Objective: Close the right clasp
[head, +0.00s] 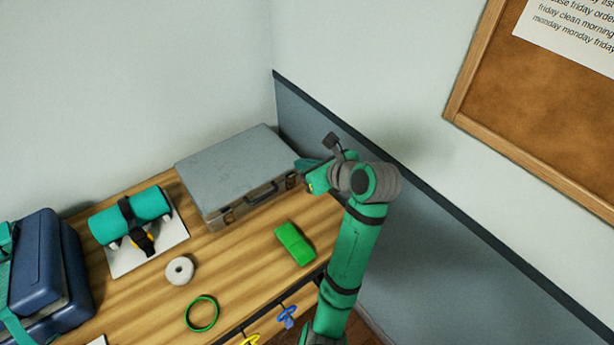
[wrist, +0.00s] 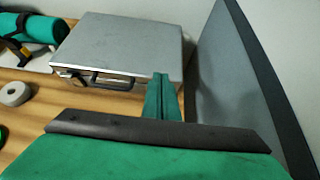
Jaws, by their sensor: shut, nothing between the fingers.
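A grey case (head: 228,168) with its lid down lies on the wooden table against the back wall. It also shows in the wrist view (wrist: 125,45). Its dark handle (head: 262,193) is at the middle of the front face, and the left clasp (head: 228,216) shows to the left of it. The right clasp's area is at the front face's right end, largely hidden by my gripper in the wrist view, so its state cannot be told. My gripper (wrist: 160,82) is shut and empty, its fingertips at or just in front of that right end. Contact cannot be told.
A green block (head: 294,243), a white ring (head: 180,270) and a green ring (head: 202,313) lie in front of the case. A strapped teal roll (head: 136,215) and a blue box (head: 42,265) stand left. The wall (head: 330,150) is close on the right.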

